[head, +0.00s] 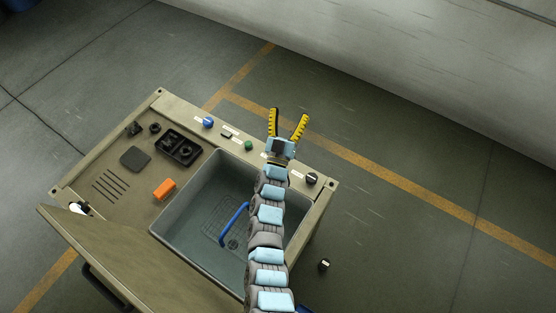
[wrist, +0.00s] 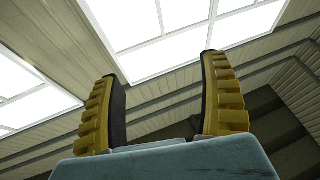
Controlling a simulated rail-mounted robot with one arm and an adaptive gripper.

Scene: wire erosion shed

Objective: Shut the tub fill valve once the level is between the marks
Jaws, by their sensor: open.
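The tub (head: 187,207) is a grey basin set into a beige bench. A blue curved bar or tube (head: 234,223) shows inside it, over a grid and round drain on the floor. The water level and its marks cannot be made out. Along the bench's back rail are a blue knob (head: 208,122), a green knob (head: 248,145) and a black knob (head: 312,178), with small white labels; I cannot tell which is the fill valve. My gripper (head: 289,113) is open and empty, above the rail between the green and black knobs. In the wrist view its yellow fingers (wrist: 160,68) are apart, pointing at the roof.
An orange block (head: 164,190), a black tray (head: 179,148) and a dark square pad (head: 135,159) lie on the bench's left part. A hinged panel (head: 130,255) stands at the front left. A small black object (head: 323,265) is at the right. Floor beyond the rail is clear.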

